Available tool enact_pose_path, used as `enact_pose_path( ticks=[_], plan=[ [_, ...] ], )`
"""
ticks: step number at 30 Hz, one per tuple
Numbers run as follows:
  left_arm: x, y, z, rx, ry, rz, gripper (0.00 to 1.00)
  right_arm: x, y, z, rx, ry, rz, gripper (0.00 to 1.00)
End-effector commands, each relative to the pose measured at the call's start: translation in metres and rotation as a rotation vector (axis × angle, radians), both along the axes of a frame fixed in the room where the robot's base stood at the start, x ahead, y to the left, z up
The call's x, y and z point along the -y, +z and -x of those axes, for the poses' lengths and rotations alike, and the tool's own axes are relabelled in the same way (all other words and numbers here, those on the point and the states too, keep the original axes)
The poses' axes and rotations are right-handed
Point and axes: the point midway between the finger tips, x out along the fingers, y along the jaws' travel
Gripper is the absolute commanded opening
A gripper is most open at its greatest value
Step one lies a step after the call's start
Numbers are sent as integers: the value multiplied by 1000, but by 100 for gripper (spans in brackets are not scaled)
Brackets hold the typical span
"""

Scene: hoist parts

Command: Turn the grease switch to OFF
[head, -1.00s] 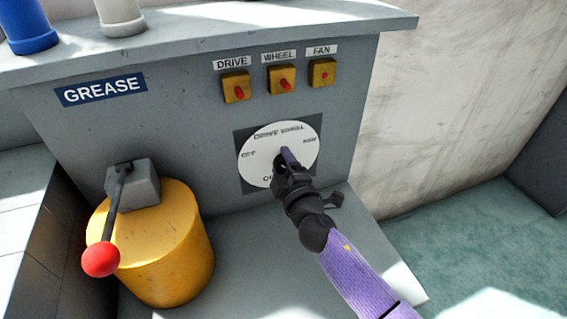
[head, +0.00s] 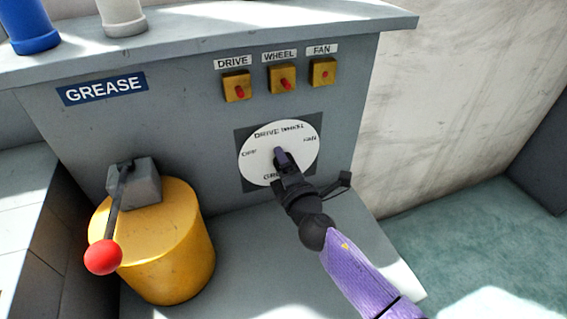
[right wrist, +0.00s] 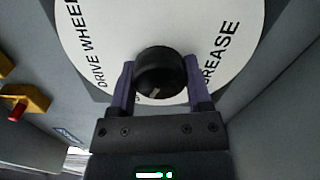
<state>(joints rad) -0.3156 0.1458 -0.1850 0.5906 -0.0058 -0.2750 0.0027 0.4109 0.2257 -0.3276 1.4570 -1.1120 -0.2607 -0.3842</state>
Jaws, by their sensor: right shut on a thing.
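A round white dial plate (head: 303,148) is on the grey panel, with labels OFF at left, DRIVE WHEEL at top, FAN at right and GREASE at bottom in the head view. My right gripper (head: 280,157) is at its centre, hiding the knob there. In the right wrist view, the black round knob (right wrist: 160,70) sits between the two purple fingers, and the gripper is shut on it. A small pale mark shows on the knob's lower side, facing the gripper body. The label beyond that mark is hidden. My left gripper is out of view.
Yellow boxes with red toggles for DRIVE (head: 237,87), WHEEL (head: 282,78) and FAN (head: 323,71) are above the dial. A lever with a red ball (head: 103,257) stands by a yellow cylinder (head: 180,255) at left, under the GREASE sign (head: 102,89).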

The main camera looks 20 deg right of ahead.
Motion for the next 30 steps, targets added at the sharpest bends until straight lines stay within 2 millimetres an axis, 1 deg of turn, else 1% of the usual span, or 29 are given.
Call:
enact_pose_path(
  ticks=[6, 12, 13, 14, 15, 17, 18, 26, 29, 30],
  plan=[
    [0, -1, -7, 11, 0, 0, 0, 0, -1, 0, -1, 2, 8, 5],
    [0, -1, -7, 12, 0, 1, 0, 0, -1, 0, -2, 2, 8, 5],
    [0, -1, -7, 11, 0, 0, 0, 0, -1, 0, -2, 2, 8, 70],
    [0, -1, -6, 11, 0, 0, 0, 0, -1, 0, -2, 2, 8, 76],
    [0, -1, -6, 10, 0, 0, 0, 0, -1, 0, -2, 2, 8, 85],
    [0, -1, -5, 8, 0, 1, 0, 0, -1, 0, -1, 1, 7, 97],
    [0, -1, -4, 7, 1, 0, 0, 0, -1, 0, -1, 1, 7, 99],
    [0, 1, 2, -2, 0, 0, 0, 0, 0, 2, -1, 1, 6, 99],
    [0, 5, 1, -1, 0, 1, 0, 0, 0, 12, -1, 1, 5, 99],
    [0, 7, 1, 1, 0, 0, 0, 0, 1, 19, -1, 1, 6, 99]
  ],
)
